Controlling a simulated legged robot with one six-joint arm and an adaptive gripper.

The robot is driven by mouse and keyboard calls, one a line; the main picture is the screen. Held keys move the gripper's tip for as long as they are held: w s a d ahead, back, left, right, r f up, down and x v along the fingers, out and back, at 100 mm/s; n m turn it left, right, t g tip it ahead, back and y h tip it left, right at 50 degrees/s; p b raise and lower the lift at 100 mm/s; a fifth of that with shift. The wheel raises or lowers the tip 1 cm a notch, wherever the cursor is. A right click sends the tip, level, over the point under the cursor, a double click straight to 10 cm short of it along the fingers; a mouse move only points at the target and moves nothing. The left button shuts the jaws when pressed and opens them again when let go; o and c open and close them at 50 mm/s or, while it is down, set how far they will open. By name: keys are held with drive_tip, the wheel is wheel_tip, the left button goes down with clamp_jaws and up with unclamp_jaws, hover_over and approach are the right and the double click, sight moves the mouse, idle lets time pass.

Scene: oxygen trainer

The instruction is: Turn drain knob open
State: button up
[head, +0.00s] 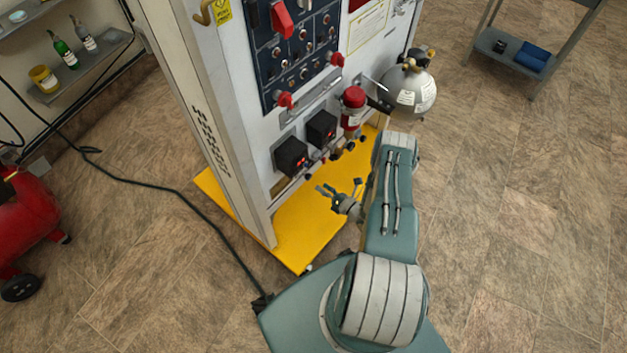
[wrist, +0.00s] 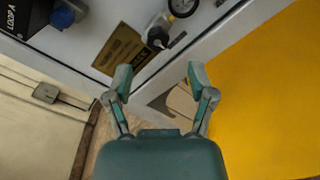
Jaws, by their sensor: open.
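My gripper (head: 339,188) is open and empty, low in front of the white panel (head: 262,150) and above the yellow base. In the wrist view my open gripper (wrist: 158,73) points at the panel's lower edge. A small dark knob on a pale fitting (wrist: 157,39) lies just beyond the fingertips, roughly between them and apart from them. A blue round knob (wrist: 64,16) is at the upper left. No readable label tells which one is the drain knob. In the head view the low fittings are small and partly hidden.
A gauge (wrist: 183,5) and brown plate (wrist: 119,50) are near the dark knob. Black boxes (head: 291,156), a red canister (head: 353,98) and a grey sphere (head: 412,94) stick out from the panel. The yellow base (head: 302,238) is below.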

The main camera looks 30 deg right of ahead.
drive_tip(key=v, duration=0.5)
drive_tip(key=shift+s+d, duration=0.1)
drive_tip(key=shift+s, duration=0.3)
drive_tip(key=shift+s, duration=0.1)
